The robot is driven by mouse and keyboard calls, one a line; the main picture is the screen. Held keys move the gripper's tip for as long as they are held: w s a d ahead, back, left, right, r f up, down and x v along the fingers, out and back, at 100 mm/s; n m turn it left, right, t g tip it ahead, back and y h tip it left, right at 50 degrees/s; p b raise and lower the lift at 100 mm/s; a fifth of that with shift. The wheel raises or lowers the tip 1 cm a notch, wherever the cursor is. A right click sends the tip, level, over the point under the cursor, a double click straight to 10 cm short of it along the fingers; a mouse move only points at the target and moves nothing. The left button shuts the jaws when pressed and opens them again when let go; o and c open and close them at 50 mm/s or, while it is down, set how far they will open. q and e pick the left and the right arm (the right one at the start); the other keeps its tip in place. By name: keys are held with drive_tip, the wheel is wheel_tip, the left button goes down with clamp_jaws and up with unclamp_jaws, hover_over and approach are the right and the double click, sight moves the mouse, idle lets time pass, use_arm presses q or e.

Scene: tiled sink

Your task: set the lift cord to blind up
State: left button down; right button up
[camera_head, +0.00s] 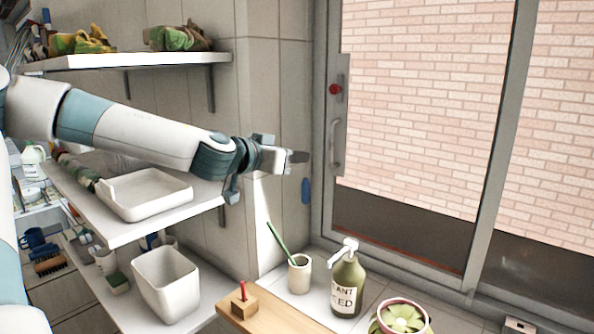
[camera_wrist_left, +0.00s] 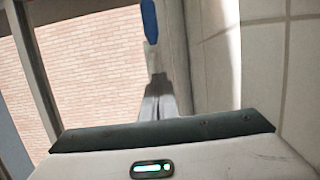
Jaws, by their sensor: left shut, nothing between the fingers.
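My left gripper (camera_head: 300,156) reaches in from the left at the tiled wall beside the window. Its fingers are shut and empty; they also show in the left wrist view (camera_wrist_left: 158,95). A blue elongated piece (camera_head: 305,191), perhaps the pull of the lift cord, hangs against the wall just below the fingertips in the head view. In the left wrist view a blue piece (camera_wrist_left: 149,20) shows beyond the fingertips, apart from them. No thin cord can be made out. I cannot make out a blind in front of the window (camera_head: 420,110). My right gripper is out of view.
A grey handle plate with a red knob (camera_head: 335,89) is on the window frame. Shelves (camera_head: 135,62) with goods stand at left. Below are a cup with a green stick (camera_head: 299,275), a pump bottle (camera_head: 348,285), a potted succulent (camera_head: 403,318) and a wooden board (camera_head: 265,318).

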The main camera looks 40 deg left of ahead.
sight(306, 191)
use_arm(q)
wheel_tip(306, 191, down, 4)
drive_tip(key=shift+p, duration=0.65)
